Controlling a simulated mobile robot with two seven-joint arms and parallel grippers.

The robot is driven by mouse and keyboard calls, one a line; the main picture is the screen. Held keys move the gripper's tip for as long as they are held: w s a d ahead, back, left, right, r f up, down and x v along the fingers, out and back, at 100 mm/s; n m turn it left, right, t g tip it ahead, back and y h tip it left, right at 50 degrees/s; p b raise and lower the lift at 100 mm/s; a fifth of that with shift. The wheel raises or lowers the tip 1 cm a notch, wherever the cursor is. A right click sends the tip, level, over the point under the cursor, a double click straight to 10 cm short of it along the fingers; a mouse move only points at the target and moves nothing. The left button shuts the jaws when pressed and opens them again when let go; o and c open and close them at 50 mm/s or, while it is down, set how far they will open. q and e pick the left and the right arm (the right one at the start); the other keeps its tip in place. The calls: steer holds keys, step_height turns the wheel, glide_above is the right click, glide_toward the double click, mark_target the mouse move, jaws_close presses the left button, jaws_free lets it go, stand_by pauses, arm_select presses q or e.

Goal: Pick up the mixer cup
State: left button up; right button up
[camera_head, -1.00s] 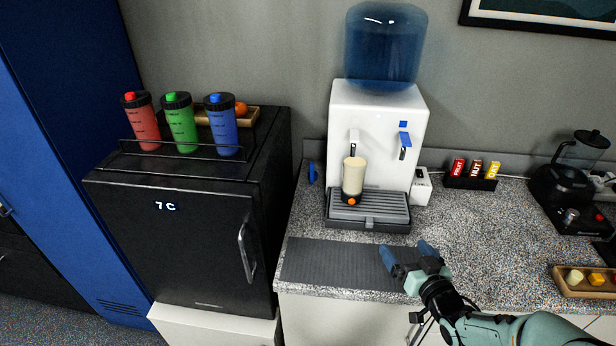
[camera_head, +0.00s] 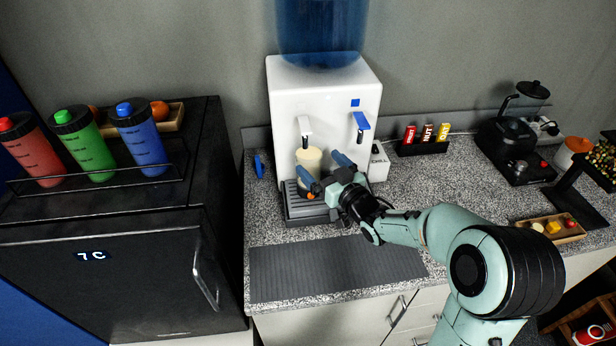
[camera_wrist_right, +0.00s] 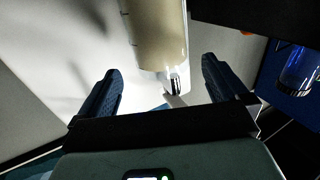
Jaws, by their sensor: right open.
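The mixer cup (camera_head: 308,157) is cream-coloured and stands under the spout of the white water dispenser (camera_head: 287,95), over its drip tray (camera_head: 292,208). A bit of orange shows low on the cup. My right gripper (camera_head: 322,168) is open at the cup, its blue-tipped fingers on either side of it in the head view, partly hiding its lower part. In the right wrist view the cup (camera_wrist_right: 160,42) is ahead of and between the open fingers (camera_wrist_right: 160,82), with gaps showing on both sides. My left gripper is not in view.
A black fridge (camera_head: 110,275) stands left, with red, green and blue bottles in a rack on top. A grey mat (camera_head: 325,270) lies bare on the counter. A bar holder (camera_head: 424,148), a black machine (camera_head: 515,150) and a wooden tray (camera_head: 568,238) sit to the right.

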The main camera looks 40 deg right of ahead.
mark_target(303, 149)
steer(key=w, duration=0.2)
steer(key=w+p, duration=0.1)
steer(key=w, duration=0.1)
steer(key=w+p, duration=0.1)
steer(key=w, duration=0.1)
steer(key=shift+d+f, duration=0.15)
steer(key=shift+f, duration=0.15)
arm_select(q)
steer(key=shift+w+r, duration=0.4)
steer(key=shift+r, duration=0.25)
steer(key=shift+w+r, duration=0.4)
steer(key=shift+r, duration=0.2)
arm_select(e)
steer(key=shift+s, duration=0.15)
steer(key=c, duration=1.8)
steer(key=shift+r, duration=0.1)
jaws_close()
